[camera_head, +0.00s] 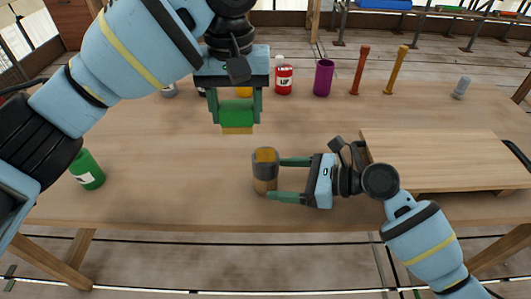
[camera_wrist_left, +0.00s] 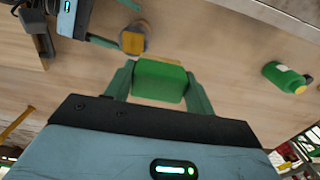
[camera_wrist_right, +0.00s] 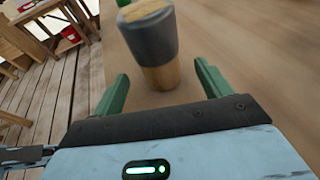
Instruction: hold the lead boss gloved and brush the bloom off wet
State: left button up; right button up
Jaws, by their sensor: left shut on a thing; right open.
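A short upright cylinder (camera_head: 265,178), grey around the middle with tan top and base, stands on the table; it looks like the lead boss. It also shows in the right wrist view (camera_wrist_right: 152,42). My right gripper (camera_head: 275,179) is open, its fingers pointing at the cylinder from the right, tips close to it; contact cannot be told. My left gripper (camera_head: 237,108) is shut on a green block with a yellowish underside (camera_head: 237,116), likely the brush, held above the table behind the cylinder. The block also shows between the fingers in the left wrist view (camera_wrist_left: 160,82). No glove is distinguishable.
A wooden board (camera_head: 440,155) lies at the right. A green bottle (camera_head: 87,170) stands at the left. Along the back are a red bottle (camera_head: 284,76), purple cup (camera_head: 323,78), red post (camera_head: 359,70), yellow post (camera_head: 397,70) and small grey item (camera_head: 461,88). The table front is clear.

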jog(key=v, duration=0.8)
jog(key=shift+s+d+r, duration=0.1)
jog(key=shift+d, duration=0.1)
